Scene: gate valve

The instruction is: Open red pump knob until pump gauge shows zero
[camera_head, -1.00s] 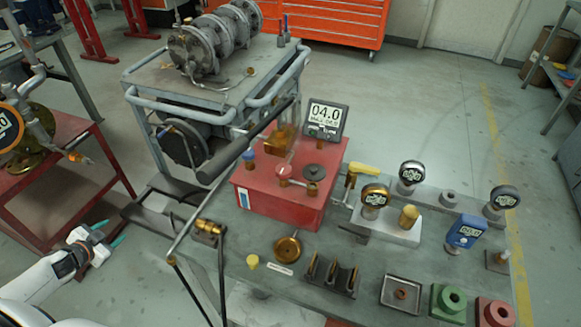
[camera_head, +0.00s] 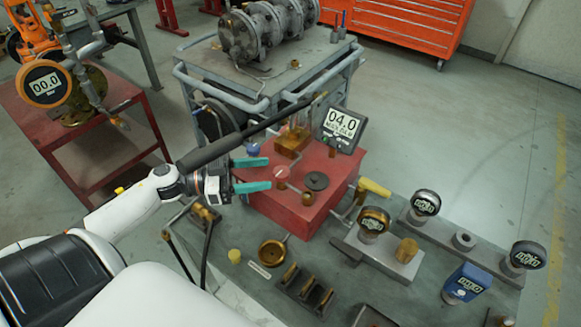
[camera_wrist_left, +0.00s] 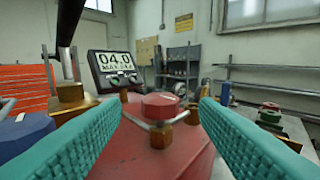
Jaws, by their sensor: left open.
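The red pump knob (camera_head: 281,172) sits on top of the red pump box (camera_head: 318,165). In the left wrist view the knob (camera_wrist_left: 160,105) is a red faceted cap on a brass fitting, between and beyond my fingers. The pump gauge (camera_head: 341,128) behind it reads 04.0; it also shows in the left wrist view (camera_wrist_left: 115,68). My left gripper (camera_head: 262,174) has teal fingers. It is open, at the box's left side, pointing at the knob, with nothing between the fingers. My right gripper is not in view.
A long black pump handle (camera_head: 235,138) slants just behind my left gripper. Several small gauges, including a blue one (camera_head: 466,283), stand on the bench to the right.

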